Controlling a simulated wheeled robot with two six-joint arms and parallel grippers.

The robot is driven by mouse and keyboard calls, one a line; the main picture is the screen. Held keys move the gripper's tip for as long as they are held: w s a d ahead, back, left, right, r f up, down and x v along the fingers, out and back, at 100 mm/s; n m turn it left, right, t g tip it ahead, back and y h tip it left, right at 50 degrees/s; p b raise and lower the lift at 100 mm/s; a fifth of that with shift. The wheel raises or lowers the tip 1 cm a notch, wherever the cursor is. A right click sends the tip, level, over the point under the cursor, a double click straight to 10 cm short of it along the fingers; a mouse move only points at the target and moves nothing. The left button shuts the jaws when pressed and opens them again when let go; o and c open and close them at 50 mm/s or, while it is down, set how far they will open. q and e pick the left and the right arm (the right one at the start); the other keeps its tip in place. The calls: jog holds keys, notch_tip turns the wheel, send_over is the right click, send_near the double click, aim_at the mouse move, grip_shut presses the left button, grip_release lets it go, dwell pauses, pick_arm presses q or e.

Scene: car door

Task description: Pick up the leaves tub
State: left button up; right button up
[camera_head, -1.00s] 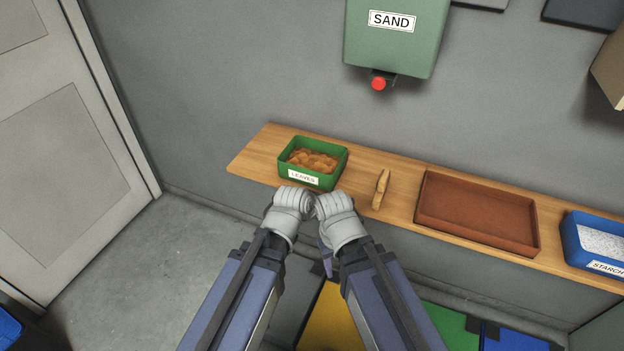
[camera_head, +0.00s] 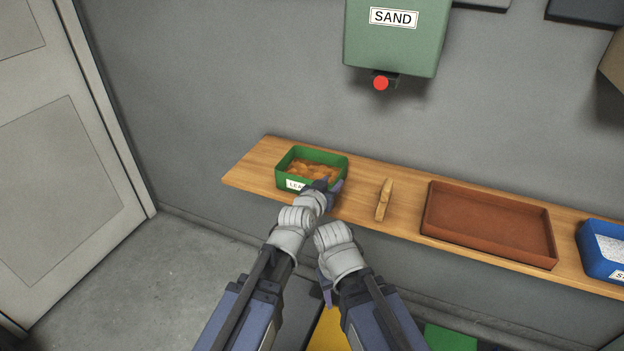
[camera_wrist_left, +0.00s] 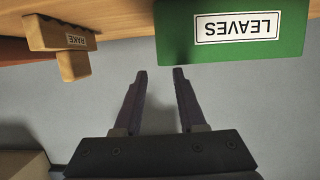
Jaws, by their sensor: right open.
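The green leaves tub (camera_head: 283,171), filled with brown leaves, sits on the wooden shelf near its left end. In the left wrist view the tub (camera_wrist_left: 178,38) shows upside down at the upper right, with its LEAVES label. My left gripper (camera_head: 331,185) is at the tub's front right corner in the head view, covering part of the label. In the left wrist view my left gripper (camera_wrist_left: 160,72) is open and empty, its fingers apart, with no tub wall between them. My right gripper (camera_head: 323,286) is lower, below the shelf, pointing down and partly hidden by its wrist.
The wooden shelf (camera_head: 245,175) also holds a small wooden rake (camera_head: 383,200), a brown tray (camera_head: 490,225) and a blue tub (camera_head: 597,258) to the right. A green SAND dispenser (camera_head: 393,45) with a red knob hangs on the wall above. Bare shelf lies left of the leaves tub.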

aim_at(341, 173)
pick_arm(q)
jog(key=b+x, duration=0.2)
jog(key=x, duration=0.7)
jog(key=shift+w+f, duration=0.15)
jog(key=shift+w, duration=0.1)
grip_shut()
dwell(1.2)
